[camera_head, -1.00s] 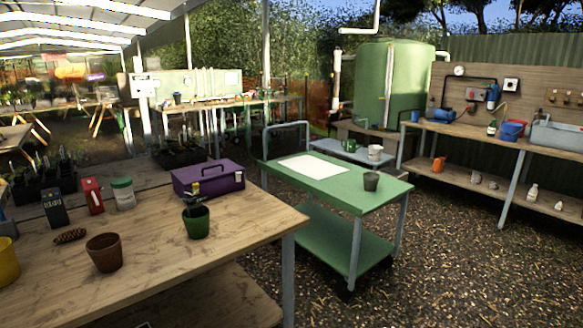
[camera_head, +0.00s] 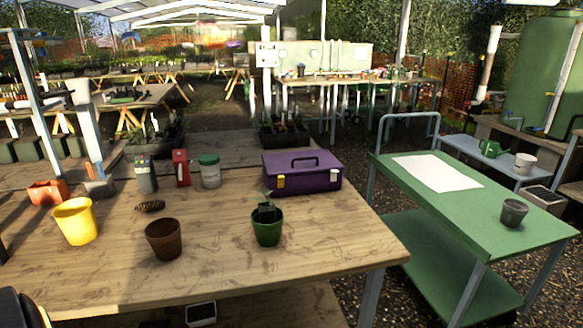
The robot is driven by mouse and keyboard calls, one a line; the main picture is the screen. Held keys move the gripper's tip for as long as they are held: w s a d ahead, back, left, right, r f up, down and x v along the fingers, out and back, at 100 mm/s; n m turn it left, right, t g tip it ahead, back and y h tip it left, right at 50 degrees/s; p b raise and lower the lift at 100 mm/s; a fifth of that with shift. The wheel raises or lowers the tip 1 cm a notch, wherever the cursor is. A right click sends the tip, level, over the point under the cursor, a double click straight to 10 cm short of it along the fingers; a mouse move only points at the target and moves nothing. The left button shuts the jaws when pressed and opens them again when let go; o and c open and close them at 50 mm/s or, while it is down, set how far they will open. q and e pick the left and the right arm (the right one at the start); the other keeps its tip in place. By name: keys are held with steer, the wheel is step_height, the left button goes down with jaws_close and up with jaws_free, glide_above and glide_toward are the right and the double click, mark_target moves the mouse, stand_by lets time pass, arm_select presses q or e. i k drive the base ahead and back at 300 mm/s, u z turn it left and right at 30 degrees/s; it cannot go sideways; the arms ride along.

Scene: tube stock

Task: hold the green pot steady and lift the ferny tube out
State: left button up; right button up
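The green pot (camera_head: 267,231) stands upright on the wooden bench (camera_head: 225,275), near its right end. A dark tube (camera_head: 266,212) stands in the pot's mouth, with a small green sprig (camera_head: 267,196) above its rim. The tube's lower part is hidden inside the pot. Neither of my grippers shows in the head view. Nothing is touching the pot or the tube.
A purple toolbox (camera_head: 302,176) sits behind the green pot. A brown pot (camera_head: 164,240) and yellow pot (camera_head: 75,222) stand to its left, with a pine cone (camera_head: 150,206) behind. A green cart (camera_head: 480,215) stands to the right. The bench front is clear.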

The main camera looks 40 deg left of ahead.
mark_target(267, 210)
steer(key=u, duration=0.75)
steer(key=i, duration=0.85)
steer(key=u, duration=0.95)
